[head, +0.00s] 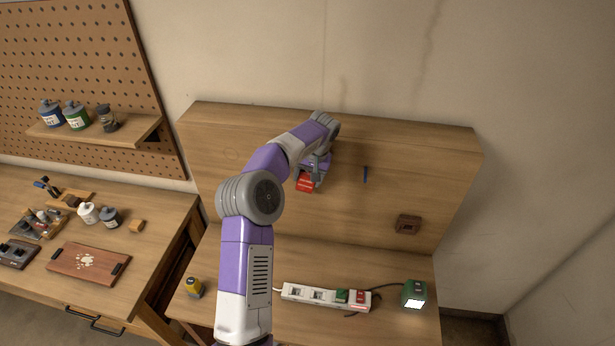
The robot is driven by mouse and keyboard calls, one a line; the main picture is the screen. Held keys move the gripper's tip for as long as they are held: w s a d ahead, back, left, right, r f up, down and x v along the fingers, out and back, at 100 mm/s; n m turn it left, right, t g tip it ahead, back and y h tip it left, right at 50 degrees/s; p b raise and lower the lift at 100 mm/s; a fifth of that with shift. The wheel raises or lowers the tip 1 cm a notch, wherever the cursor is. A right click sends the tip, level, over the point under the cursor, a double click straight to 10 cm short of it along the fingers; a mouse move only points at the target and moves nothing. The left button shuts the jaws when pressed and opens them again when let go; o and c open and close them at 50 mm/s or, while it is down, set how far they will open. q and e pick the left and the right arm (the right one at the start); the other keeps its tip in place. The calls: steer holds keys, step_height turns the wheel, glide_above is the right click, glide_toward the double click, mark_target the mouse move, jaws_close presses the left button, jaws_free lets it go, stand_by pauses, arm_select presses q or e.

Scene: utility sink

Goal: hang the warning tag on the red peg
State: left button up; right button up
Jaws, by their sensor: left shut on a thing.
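My left gripper (316,174) is in front of the upright wooden back board (215,135), left of the blue peg (365,174). It is shut on the red warning tag (305,184), which hangs just below the fingers. The tag has pale markings too small to read. No red peg shows; my left arm and gripper cover part of the board. I cannot tell whether the tag touches the board or a peg. My right gripper is not in view.
A white power strip (297,294) with green and red plugs lies on the bench. A green lit box (414,292) stands to its right and a yellow object (194,287) to its left. A brown block (408,224) is on the board. The board's right part is mostly clear.

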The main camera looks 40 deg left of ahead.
arm_select(q)
steer(key=shift+f, duration=0.1)
steer(key=o, duration=1.1)
steer(key=v, duration=0.7)
steer(key=shift+r, duration=0.4)
